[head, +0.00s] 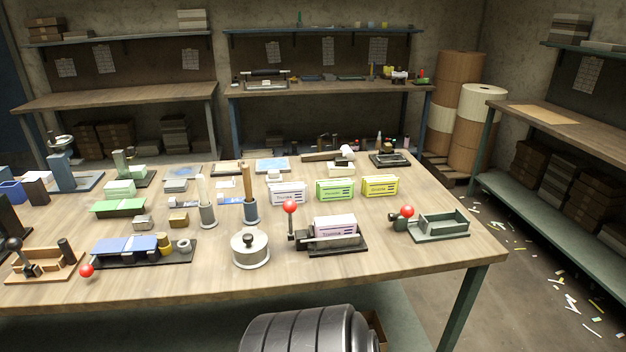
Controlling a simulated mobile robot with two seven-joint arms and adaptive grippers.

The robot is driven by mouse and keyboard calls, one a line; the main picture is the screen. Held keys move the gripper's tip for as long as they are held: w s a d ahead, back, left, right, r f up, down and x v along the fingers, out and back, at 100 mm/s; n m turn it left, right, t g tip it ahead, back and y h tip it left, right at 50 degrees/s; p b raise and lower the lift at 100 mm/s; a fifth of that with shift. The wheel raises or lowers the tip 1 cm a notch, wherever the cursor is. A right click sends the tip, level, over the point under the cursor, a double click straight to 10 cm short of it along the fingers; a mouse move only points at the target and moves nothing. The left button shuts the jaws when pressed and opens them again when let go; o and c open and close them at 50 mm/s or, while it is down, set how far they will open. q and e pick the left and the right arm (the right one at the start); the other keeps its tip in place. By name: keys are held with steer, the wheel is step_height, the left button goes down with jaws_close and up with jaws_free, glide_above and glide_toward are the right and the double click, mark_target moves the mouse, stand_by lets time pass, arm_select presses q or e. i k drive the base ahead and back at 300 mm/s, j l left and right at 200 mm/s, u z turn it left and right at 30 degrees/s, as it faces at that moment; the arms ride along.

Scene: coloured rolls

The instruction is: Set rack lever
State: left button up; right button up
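Three holders with red-knobbed levers stand on the wooden table. The dark middle holder (345,247) carries a pale pink-and-white block (335,227); its lever (290,215) stands upright at the left end. The green tray-like holder (445,226) at the right looks empty; its red knob (407,211) sits low at its left end. The long dark rack (125,262) at the front left holds blue blocks (125,245) and small yellow and grey rolls; its red knob (87,270) is low, at the left near the table's front edge. Neither gripper is in view.
A round lidded metal pot (250,250) stands left of the middle holder. White, green and yellow boxes (335,189) stand behind it. Two upright handled tools (249,195) and a wooden lever stand (45,263) are also on the table. The front-right corner is clear.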

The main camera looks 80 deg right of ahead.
mark_target(290, 206)
steer(key=z, duration=2.55)
